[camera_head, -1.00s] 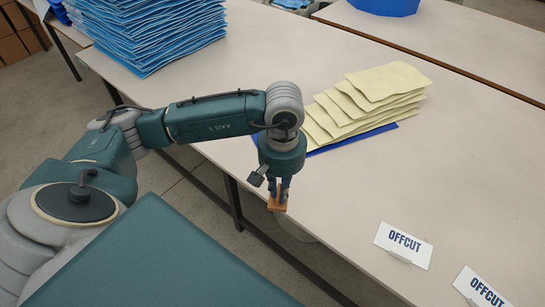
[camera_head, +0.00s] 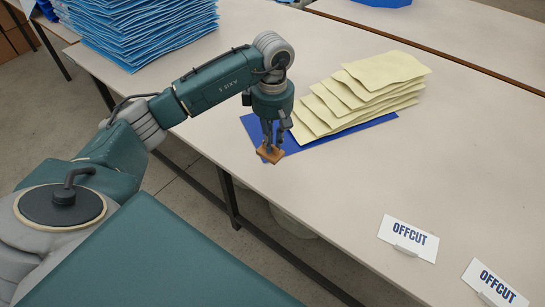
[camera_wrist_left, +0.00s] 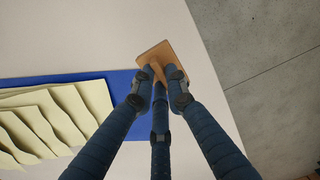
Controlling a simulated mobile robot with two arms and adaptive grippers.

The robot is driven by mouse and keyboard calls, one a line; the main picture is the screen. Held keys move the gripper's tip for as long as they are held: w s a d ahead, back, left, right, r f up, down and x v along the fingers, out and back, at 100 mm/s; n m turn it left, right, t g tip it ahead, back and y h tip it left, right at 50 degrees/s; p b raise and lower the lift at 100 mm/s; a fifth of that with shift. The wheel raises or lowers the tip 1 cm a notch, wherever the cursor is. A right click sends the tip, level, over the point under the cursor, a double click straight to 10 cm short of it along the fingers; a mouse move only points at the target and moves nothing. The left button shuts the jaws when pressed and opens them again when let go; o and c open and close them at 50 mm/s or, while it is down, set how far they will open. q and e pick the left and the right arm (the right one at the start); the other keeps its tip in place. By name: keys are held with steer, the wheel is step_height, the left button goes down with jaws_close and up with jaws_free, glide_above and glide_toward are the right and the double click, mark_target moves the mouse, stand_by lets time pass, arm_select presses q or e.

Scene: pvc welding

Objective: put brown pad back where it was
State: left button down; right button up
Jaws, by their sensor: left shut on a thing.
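The brown pad (camera_head: 270,154) is a small flat square piece, held at the fingertips of my left gripper (camera_head: 271,145). In the head view it shows over the front left end of the blue sheet, near the table's front edge. In the left wrist view the brown pad (camera_wrist_left: 163,58) sits at the tips of three dark blue fingers, which are shut on it. There it overlaps the end of the blue sheet (camera_wrist_left: 120,86). I cannot tell whether the pad touches the surface. My right gripper is not in view.
A fanned stack of pale yellow sheets (camera_head: 362,92) lies on the blue sheet (camera_head: 243,122). A tall blue stack (camera_head: 143,30) stands at the back left. Two OFFCUT cards (camera_head: 408,238) stand at the right. The middle of the table (camera_head: 440,150) is clear.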

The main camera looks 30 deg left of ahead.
mark_target(273, 149)
arm_select(q)
step_height(273, 149, down, 3)
steer(key=shift+f, duration=0.15)
step_height(273, 149, down, 4)
steer(key=shift+p, duration=0.4)
steer(key=shift+f, duration=0.25)
steer(key=c, duration=1.7)
jaws_free()
steer(key=shift+c, duration=0.2)
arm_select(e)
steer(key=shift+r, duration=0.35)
